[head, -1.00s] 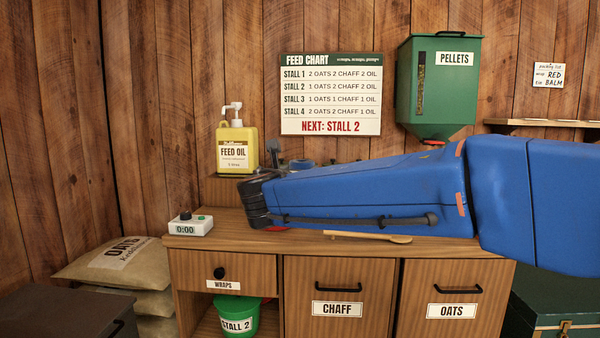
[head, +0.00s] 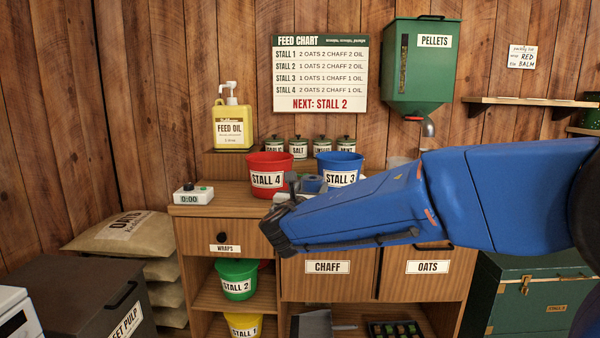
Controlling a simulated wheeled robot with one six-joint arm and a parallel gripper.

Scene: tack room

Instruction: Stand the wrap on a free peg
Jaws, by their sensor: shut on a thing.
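My gripper (head: 295,186) is partly hidden behind my blue arm's wrist, above the left-middle of the wooden cabinet's top. It is shut on a small blue-grey roll (head: 313,184), which looks like the wrap. The roll shows just right of the grey gripper parts, in front of the blue STALL 3 bucket. Its lower part and the fingertips are hard to make out. No pegs can be made out in this view.
A red STALL 4 bucket (head: 270,163) and a blue STALL 3 bucket (head: 348,160) stand behind my gripper. A yellow feed oil bottle (head: 230,132) and a timer (head: 193,195) are left. The WRAPS drawer (head: 235,238) is shut. A green pellet hopper (head: 420,75) hangs on the wall.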

